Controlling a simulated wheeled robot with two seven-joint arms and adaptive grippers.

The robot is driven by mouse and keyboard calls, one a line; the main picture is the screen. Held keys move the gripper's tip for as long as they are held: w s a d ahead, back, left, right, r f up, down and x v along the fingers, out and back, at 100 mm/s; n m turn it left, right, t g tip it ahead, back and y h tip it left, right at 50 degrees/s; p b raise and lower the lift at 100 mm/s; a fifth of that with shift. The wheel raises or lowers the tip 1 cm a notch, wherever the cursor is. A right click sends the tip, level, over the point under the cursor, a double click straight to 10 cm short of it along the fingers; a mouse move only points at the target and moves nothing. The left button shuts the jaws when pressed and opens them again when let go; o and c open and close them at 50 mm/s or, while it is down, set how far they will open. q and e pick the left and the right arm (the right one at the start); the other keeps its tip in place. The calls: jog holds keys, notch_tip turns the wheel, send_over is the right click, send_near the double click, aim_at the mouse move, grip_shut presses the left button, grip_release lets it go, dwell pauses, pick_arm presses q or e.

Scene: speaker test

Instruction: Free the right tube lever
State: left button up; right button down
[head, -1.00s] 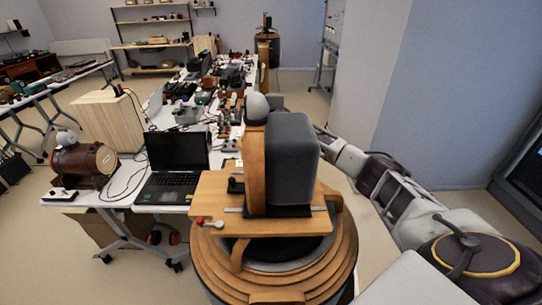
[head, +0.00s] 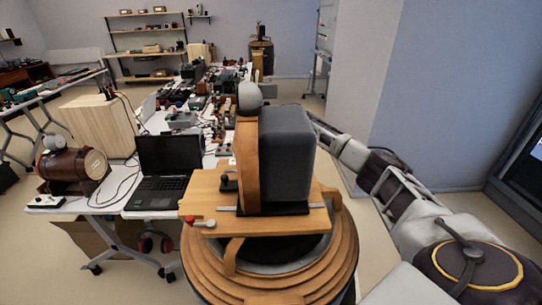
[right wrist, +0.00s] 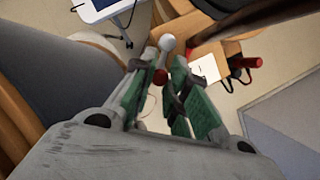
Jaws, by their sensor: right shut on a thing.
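The right tube lever, with a pale ball knob (right wrist: 166,42) and a red part (right wrist: 160,77), shows in the right wrist view. My right gripper (right wrist: 168,62), with green pads, is shut on it. In the head view my right arm reaches behind the wooden apparatus (head: 248,150), so the gripper and this lever are hidden there. The apparatus has a dark grey padded block (head: 286,155) on a wooden board (head: 300,222). Another lever with a red end and pale ball (head: 208,223) sits at the board's left front. My left gripper is not in view.
The board rests over a round stepped wooden base (head: 325,275). A white table with an open laptop (head: 160,192) and a brown cylinder (head: 75,170) stands close on the left. A wall (head: 430,100) rises behind my right arm, with bare floor between.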

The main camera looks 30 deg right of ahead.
jog(key=shift+w+d+n+g+y+b, duration=0.2)
jog(key=shift+d+n+y+b, duration=0.2)
jog(key=shift+n+b, duration=0.5)
jog(key=shift+w+d+n+g+y+b, duration=0.15)
jog(key=shift+d+n+y+b, duration=0.3)
jog(key=shift+n, duration=0.75)
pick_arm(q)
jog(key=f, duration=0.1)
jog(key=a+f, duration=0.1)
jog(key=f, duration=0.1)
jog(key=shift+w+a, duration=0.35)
pick_arm(e)
jog(key=c, duration=1.4)
grip_release()
jog(key=shift+a, duration=0.1)
jog(key=shift+r, duration=0.15)
jog(key=v, duration=1.1)
jog(key=shift+s+r, duration=0.1)
jog(key=shift+r, duration=0.25)
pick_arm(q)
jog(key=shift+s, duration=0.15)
